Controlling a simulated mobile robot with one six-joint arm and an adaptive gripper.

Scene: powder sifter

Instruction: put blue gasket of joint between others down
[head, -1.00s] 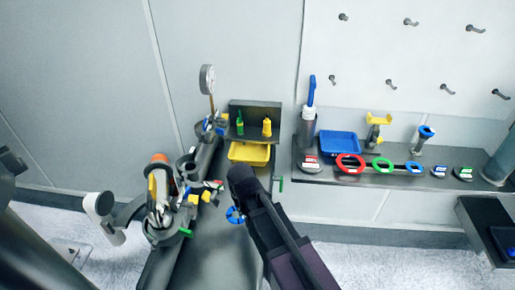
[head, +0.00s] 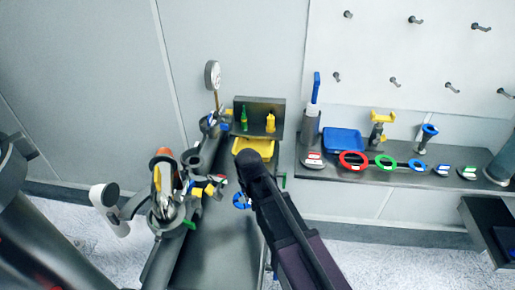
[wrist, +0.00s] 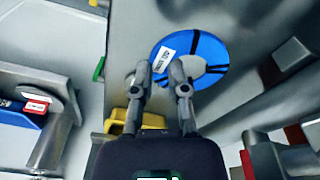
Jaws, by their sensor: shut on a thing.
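A blue gasket (head: 239,201), a round disc with dark bands and a white label, is at my gripper over the grey bench. It also shows in the wrist view (wrist: 212,50), just beyond the fingertips. My gripper (wrist: 160,68) is shut on the gasket near its labelled edge. In the head view my dark wrist hides most of the fingers. The sifter pipework with its clamps and joint (head: 170,205) stands to the left of the gasket. How the joint's parts sit is too small to tell.
A yellow tray (head: 253,147) sits behind my gripper, with green and yellow bottles on the ledge above. At right a shelf holds a blue tray (head: 343,140), a red ring (head: 352,161), a green ring (head: 385,162) and labelled discs. The bench front looks clear.

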